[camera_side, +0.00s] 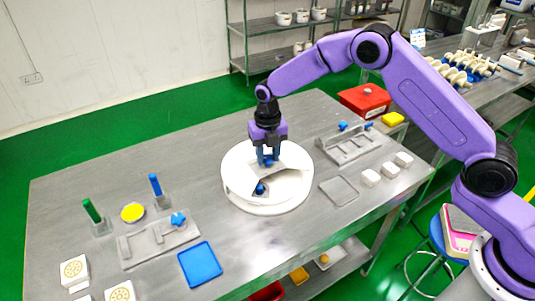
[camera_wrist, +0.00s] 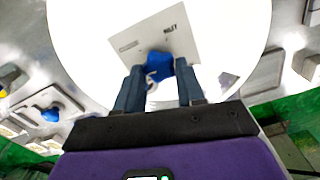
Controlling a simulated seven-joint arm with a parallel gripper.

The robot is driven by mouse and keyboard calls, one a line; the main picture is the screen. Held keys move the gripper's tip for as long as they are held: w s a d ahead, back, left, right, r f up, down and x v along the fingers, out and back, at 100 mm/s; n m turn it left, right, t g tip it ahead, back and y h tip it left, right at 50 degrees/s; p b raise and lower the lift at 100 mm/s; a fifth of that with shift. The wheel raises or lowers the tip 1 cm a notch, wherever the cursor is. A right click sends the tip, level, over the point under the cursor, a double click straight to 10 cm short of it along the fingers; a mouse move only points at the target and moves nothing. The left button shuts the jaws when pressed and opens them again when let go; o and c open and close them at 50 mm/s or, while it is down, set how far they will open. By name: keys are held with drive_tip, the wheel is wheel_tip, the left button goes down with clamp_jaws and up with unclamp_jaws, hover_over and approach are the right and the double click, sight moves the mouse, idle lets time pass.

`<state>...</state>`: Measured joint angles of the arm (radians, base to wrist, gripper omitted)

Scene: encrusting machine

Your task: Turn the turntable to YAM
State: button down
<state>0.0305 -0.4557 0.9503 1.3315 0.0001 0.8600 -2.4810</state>
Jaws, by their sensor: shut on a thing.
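The turntable (camera_side: 287,203) is a round white disc on the middle of the steel table, with a grey-white plate across its top. My gripper (camera_side: 268,160) points down over the disc and is shut on a blue knob; in the wrist view the knob (camera_wrist: 158,66) sits between the two fingers. A second blue piece (camera_side: 259,188) shows in a dark opening at the disc's front. In the wrist view the plate (camera_wrist: 182,38) bears small dark lettering, too small to read surely, and I cannot tell which label is selected.
Left of the disc are a grey fixture (camera_side: 150,250) with a blue star-shaped knob, a blue tray (camera_side: 200,264), and green and blue upright handles. Right are another grey fixture (camera_side: 348,148), white blocks (camera_side: 388,170) and a red box (camera_side: 364,100).

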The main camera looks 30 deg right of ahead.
drive_tip(key=shift+r+n, duration=0.1)
drive_tip(key=shift+n, duration=2.6)
drive_tip(key=shift+d+n, duration=0.1)
drive_tip(key=shift+n, duration=0.5)
drive_tip(key=c, duration=0.7)
unclamp_jaws()
wheel_tip(320, 180, up, 17)
drive_tip(key=shift+r, duration=0.2)
